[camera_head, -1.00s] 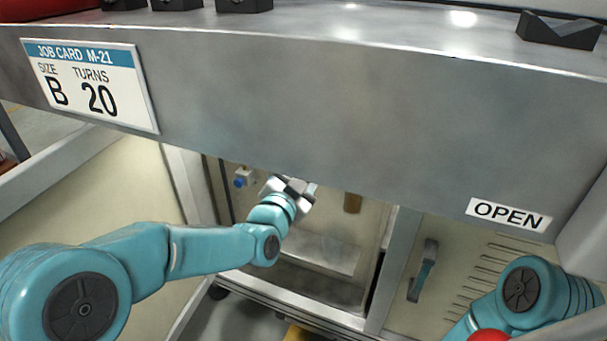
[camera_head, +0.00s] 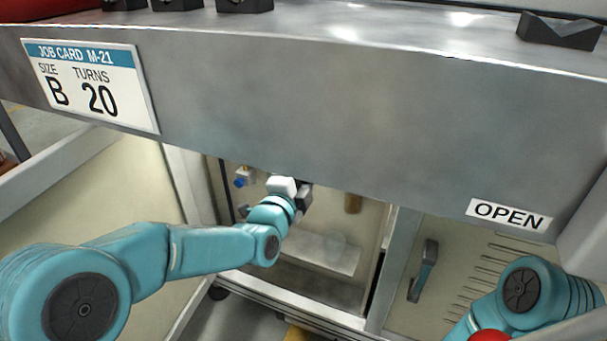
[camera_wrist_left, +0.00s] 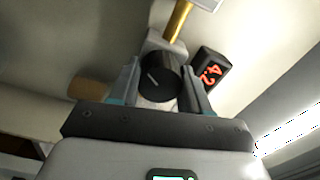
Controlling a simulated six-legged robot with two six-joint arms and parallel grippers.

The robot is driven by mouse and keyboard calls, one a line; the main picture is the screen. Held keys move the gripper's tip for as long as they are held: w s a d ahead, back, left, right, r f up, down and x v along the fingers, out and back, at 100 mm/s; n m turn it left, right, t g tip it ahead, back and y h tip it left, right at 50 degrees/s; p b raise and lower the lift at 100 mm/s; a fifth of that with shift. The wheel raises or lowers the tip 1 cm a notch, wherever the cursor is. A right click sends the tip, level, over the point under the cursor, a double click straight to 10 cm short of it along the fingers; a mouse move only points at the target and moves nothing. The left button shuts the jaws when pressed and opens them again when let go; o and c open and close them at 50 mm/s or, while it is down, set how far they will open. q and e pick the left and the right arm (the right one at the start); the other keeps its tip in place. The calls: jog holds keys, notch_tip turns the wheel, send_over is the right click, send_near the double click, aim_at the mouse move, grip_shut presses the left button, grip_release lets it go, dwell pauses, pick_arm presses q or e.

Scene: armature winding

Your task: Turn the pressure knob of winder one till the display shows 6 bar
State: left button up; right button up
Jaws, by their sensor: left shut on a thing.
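The pressure knob (camera_wrist_left: 157,76) is black with a white pointer line, and sits between my left fingers in the left wrist view. My left gripper (camera_wrist_left: 165,88) is shut on it, one finger on each side. Just right of it, a small black display (camera_wrist_left: 209,72) shows tilted red digits that look like 4.2. In the head view my left gripper (camera_head: 303,192) reaches under the grey ledge into the open bay, and the knob and display cannot be made out there. My right arm shows at the lower right, but its gripper is out of view.
The grey ledge (camera_head: 330,110) overhangs the bay, with a job card (camera_head: 90,83) and an OPEN label (camera_head: 508,215). A blue-tipped fitting (camera_head: 242,178) is left of my gripper. A brass-coloured pipe (camera_wrist_left: 178,20) rises beyond the knob. A door handle (camera_head: 424,270) is at right.

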pick_arm(q)
jog(key=shift+m, duration=0.5)
jog(key=o, duration=1.1)
jog(key=shift+c, duration=0.2)
